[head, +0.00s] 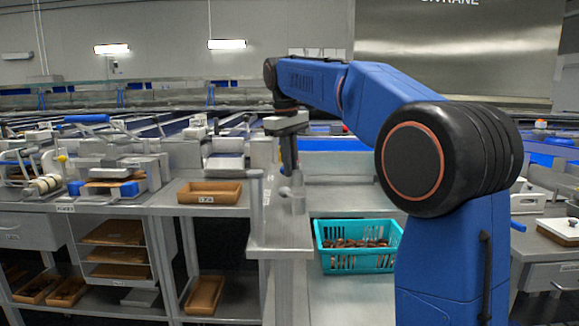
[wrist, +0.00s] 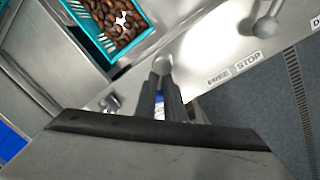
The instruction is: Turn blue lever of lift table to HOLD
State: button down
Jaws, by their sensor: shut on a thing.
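In the wrist view my gripper (wrist: 160,88) is shut on a lever. A grey ball knob (wrist: 163,65) shows just past the fingertips, and a small bit of the blue lever (wrist: 160,106) shows between the fingers; the rest is hidden. In the head view my gripper (head: 289,165) points down over the grey metal lift table's ledge (head: 268,232), with a small grey knob near its tips. A plate beside the gripper carries two labels that seem to read FREE (wrist: 218,77) and STOP (wrist: 248,61). I cannot make out a HOLD label.
A second lever with a grey knob (wrist: 265,27) stands to the right in the wrist view. A teal crate (head: 358,228) of dates is beside the ledge. A brown tray (head: 210,192) lies on the bench to the left.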

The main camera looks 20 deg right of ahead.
jog(key=shift+w+d+m, duration=0.1)
jog(key=shift+m, duration=0.5)
jog(key=c, duration=1.9)
grip_release()
jog(key=shift+o, duration=0.2)
notch_tip(320, 180, up, 12)
jog(key=a, duration=0.1)
jog(key=shift+s, duration=0.25)
jog(key=shift+a, duration=0.1)
